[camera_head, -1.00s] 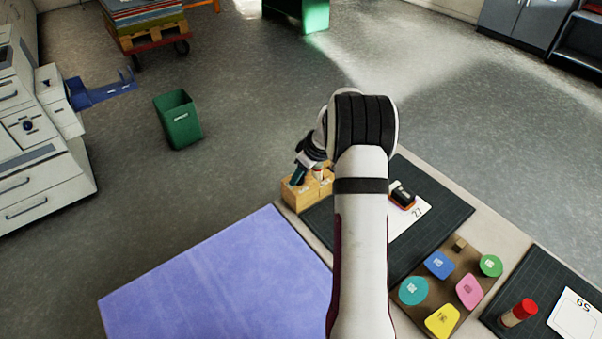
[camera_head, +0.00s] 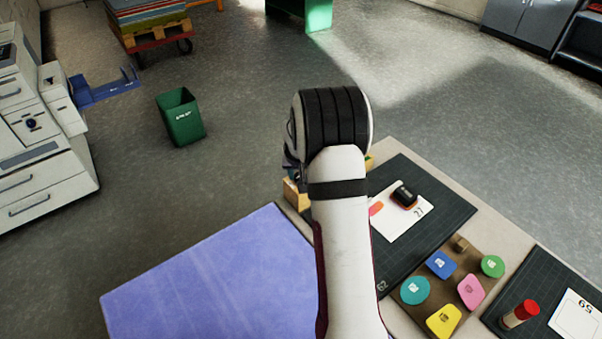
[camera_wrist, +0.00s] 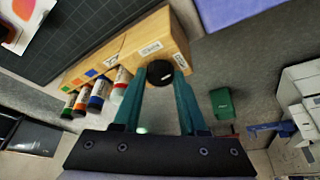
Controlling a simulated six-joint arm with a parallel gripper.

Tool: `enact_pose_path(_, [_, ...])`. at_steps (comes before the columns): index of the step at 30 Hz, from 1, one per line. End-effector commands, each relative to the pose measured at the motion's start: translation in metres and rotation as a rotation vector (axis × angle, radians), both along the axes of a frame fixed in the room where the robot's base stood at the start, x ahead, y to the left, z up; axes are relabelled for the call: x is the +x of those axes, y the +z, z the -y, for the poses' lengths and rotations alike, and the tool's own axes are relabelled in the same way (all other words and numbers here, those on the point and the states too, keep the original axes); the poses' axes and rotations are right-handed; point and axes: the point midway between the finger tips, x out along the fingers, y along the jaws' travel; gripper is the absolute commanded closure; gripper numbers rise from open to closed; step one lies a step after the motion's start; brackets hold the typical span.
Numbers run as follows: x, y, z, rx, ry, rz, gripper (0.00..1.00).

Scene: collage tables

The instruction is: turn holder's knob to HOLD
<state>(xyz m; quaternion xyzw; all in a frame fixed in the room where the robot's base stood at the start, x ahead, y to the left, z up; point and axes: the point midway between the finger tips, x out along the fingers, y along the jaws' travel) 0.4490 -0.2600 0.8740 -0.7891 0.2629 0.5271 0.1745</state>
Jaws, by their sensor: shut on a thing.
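The holder (camera_wrist: 118,52) is a pale wooden block with small white labels, seen in the wrist view. Its round black knob (camera_wrist: 160,79) has a short white mark and sits at the block's near end. Two white labels lie beside the knob, too small to read surely. The teal fingers of my gripper (camera_wrist: 162,73) are shut on the knob, one on each side. In the head view only a bit of the holder (camera_head: 294,196) shows left of my arm. My arm hides the knob and my gripper there.
Several capped tubes (camera_wrist: 97,95) stand along the holder's side. A black stamp (camera_head: 404,196) lies on a white card on a dark mat (camera_head: 440,205). A brown board holds several coloured pieces. A blue-violet surface (camera_head: 215,275) lies left of my arm. A green bin (camera_head: 181,118) stands on the floor.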

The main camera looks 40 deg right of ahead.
Motion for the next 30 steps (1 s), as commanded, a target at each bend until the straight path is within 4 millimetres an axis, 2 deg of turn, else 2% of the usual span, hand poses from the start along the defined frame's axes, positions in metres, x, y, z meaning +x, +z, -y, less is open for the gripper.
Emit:
enact_pose_path(10, [0.0011, 0.0002, -0.0011, 0.001, -0.132, 0.001, 1.00])
enact_pose_path(27, [0.0012, 0.0002, -0.0014, 0.003, -0.159, 0.001, 1.00])
enact_pose_path(28, [0.0012, 0.0002, -0.0014, 0.003, -0.159, 0.001, 0.53])
enact_pose_path(30, [0.0011, 0.0000, -0.0013, 0.003, -0.159, 0.001, 0.40])
